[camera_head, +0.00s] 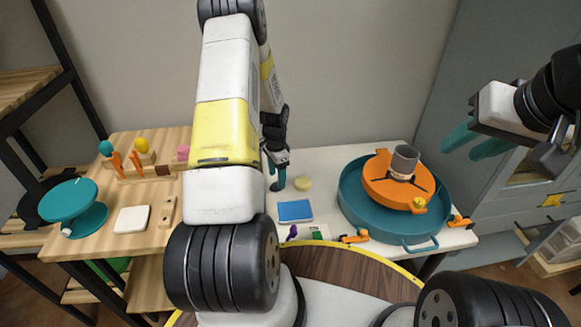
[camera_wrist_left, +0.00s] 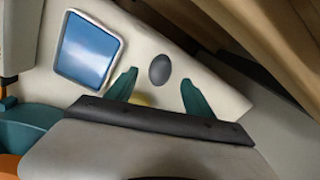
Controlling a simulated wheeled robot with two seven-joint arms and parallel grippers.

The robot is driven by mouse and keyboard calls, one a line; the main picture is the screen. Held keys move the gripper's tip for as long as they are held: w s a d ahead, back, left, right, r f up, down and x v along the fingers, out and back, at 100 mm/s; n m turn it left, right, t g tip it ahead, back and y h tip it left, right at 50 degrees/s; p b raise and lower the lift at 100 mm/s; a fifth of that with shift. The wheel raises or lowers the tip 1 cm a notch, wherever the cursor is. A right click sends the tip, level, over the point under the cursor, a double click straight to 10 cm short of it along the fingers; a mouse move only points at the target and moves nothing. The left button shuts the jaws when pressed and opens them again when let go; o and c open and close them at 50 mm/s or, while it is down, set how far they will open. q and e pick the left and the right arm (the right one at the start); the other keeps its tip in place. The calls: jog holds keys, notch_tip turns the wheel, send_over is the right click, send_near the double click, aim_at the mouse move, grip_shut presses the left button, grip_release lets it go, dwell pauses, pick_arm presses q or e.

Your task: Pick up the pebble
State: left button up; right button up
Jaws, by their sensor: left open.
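The pebble (camera_wrist_left: 160,69), a small dark grey oval, lies on the pale table top in the left wrist view, just beyond and between my left fingertips. I cannot make it out in the head view, where my left arm and gripper cover that area. My left gripper (camera_head: 276,181) points down at the table, with its teal fingers spread and empty. In the left wrist view the gripper (camera_wrist_left: 159,79) shows a finger on either side, apart from the pebble. My right gripper (camera_head: 463,151) hangs at the upper right with its teal fingers apart and nothing between them.
A blue tile-like slab (camera_head: 295,211) and a yellow round piece (camera_head: 303,184) lie near my left gripper. A teal basin (camera_head: 352,205) holds an orange turntable (camera_head: 380,189) with a grey cup (camera_head: 404,161). A wooden table (camera_head: 150,240) with a teal stand (camera_head: 72,202) is at left.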

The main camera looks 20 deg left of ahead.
aim_at(277, 184)
pick_arm(q)
notch_tip(277, 184, down, 4)
jog(key=shift+r, duration=0.1)
grip_shut()
jog(key=shift+r, duration=0.15)
dwell(0.3)
